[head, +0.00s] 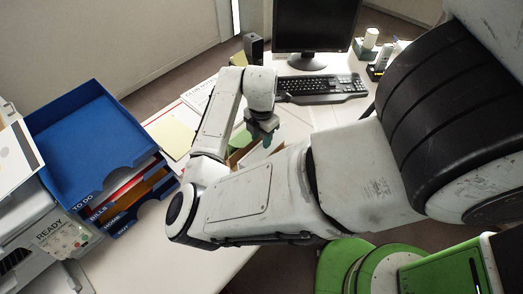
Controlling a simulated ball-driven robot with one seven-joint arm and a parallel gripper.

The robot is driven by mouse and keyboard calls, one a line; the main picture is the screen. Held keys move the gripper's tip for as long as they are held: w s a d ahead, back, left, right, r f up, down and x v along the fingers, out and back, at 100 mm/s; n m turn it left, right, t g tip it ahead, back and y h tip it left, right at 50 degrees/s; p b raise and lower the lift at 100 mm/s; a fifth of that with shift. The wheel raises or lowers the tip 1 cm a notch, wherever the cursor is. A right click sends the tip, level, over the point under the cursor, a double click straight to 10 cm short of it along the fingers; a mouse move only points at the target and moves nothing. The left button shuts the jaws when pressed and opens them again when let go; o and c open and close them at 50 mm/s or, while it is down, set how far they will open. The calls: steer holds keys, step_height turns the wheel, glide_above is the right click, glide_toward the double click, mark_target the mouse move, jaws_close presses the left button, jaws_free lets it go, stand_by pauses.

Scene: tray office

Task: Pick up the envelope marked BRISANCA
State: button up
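My gripper (266,138) is in the head view, pointing down over the white desk in front of the keyboard. Its fingers are small and dark here, and I cannot tell whether they are open or shut. Just below and left of it, brown and green flat items (240,154) show, largely hidden behind my arm. I cannot tell whether any of them is an envelope. No marking reading BRISANCA is legible anywhere in view.
A stacked blue tray (85,125) labelled TO DO, with BILLS and other slots below, stands at left beside a printer (50,235) showing READY. Papers (172,135) lie near the trays. A keyboard (322,87) and monitor (315,25) stand behind.

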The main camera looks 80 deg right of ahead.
mark_target(260, 143)
steer(key=shift+w+f, duration=0.2)
steer(key=shift+f, duration=2.05)
jaws_close()
